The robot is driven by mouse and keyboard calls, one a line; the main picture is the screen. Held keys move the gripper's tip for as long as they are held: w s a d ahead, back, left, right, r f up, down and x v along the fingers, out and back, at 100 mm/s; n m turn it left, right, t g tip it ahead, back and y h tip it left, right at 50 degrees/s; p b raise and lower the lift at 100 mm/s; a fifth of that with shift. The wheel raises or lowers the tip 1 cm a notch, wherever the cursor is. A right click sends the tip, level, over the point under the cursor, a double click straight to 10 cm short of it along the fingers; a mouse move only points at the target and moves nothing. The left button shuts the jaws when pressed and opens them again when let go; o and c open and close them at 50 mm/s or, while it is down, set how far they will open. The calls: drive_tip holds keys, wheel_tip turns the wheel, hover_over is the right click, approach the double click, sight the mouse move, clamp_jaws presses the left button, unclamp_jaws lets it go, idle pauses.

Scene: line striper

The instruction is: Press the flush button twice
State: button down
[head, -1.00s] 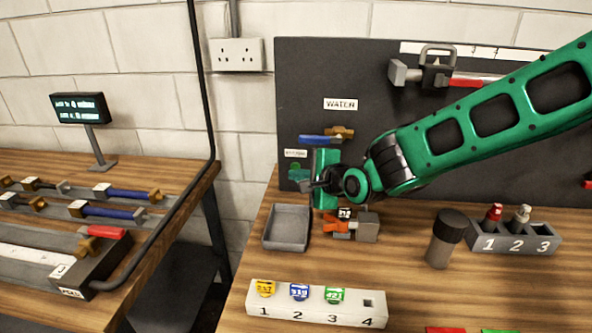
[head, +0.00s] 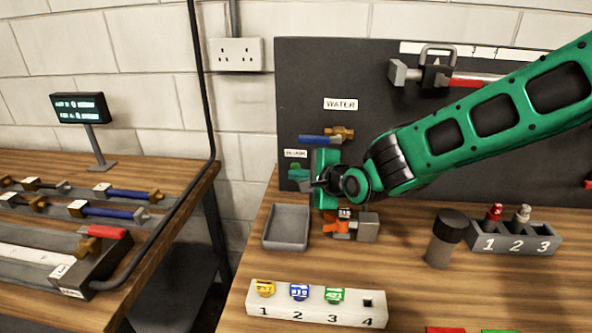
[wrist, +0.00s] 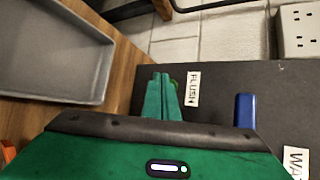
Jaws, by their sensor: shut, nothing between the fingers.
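My gripper (head: 305,180) is in front of the lower left of the dark panel (head: 300,80), just below a small sign. In the wrist view its two green fingers (wrist: 162,97) are shut together and hold nothing. The sign (wrist: 193,89) reads FLUSH there. A small green button (wrist: 174,84) shows only partly beside the fingertips, and the fingers hide the rest. The fingertips are at or very near it; I cannot tell whether they touch or press it.
A blue-handled valve (head: 320,139) under the WATER sign (head: 341,104) sits just above my gripper. A grey tray (head: 287,228) and an orange and grey fitting (head: 366,228) are below. A numbered tag block (head: 315,317) stands in front. A dark-capped cylinder (head: 445,240) stands to the right.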

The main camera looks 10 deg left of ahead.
drive_tip(key=shift+w, duration=0.1)
drive_tip(key=shift+w+r, duration=0.1)
drive_tip(key=shift+w, duration=0.2)
drive_tip(key=shift+w, duration=0.4)
idle(1.0)
drive_tip(key=shift+s, duration=0.85)
drive_tip(key=shift+s+d, duration=0.15)
drive_tip(key=shift+s, duration=2.35)
